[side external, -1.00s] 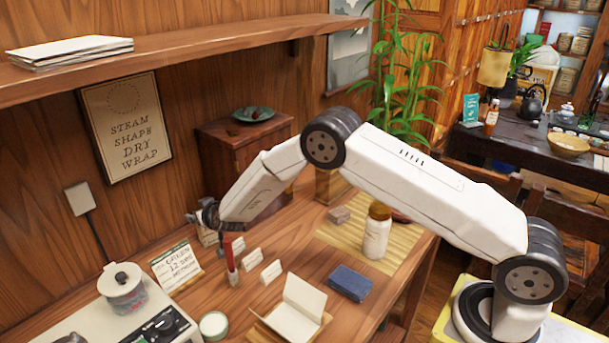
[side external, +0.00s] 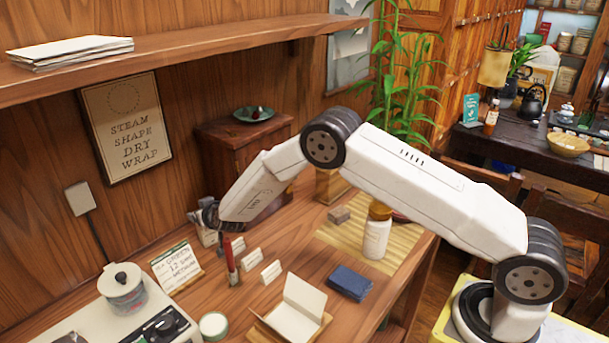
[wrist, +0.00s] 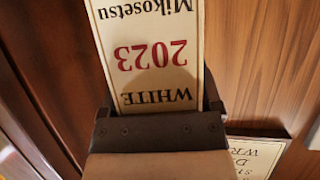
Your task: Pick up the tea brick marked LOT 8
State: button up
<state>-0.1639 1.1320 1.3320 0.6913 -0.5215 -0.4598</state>
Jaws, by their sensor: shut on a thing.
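My gripper (side external: 207,214) is at the back of the bench near the wood wall, shut on a piece with a cream label (wrist: 155,55). In the wrist view the label reads upside down: "WHITE", "2023" in red, "Mikosetsu". Dark edges show beside the label, and the gripper hides its near end. A pale labelled piece (side external: 206,236) shows just below the gripper in the side view. No LOT 8 mark can be read. A blue block (side external: 350,283) lies on the bench front. A small grey-brown block (side external: 340,215) lies on the bamboo mat (side external: 325,236).
Small white cards (side external: 252,257) and a red upright tool (side external: 230,262) stand close to the gripper. A lettered sign (side external: 177,267) and a lidded pot (side external: 122,288) are at left. An open folded card (side external: 298,305) and a jar (side external: 376,232) stand nearer. A shelf (side external: 190,52) runs above.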

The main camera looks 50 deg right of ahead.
jog(key=shift+r, duration=0.1)
jog(key=shift+r, duration=0.7)
jog(key=s+r, duration=1.1)
jog(key=s, duration=0.3)
jog(key=shift+d+r, duration=0.25)
jog(key=shift+d, duration=0.2)
jog(key=shift+d, duration=0.1)
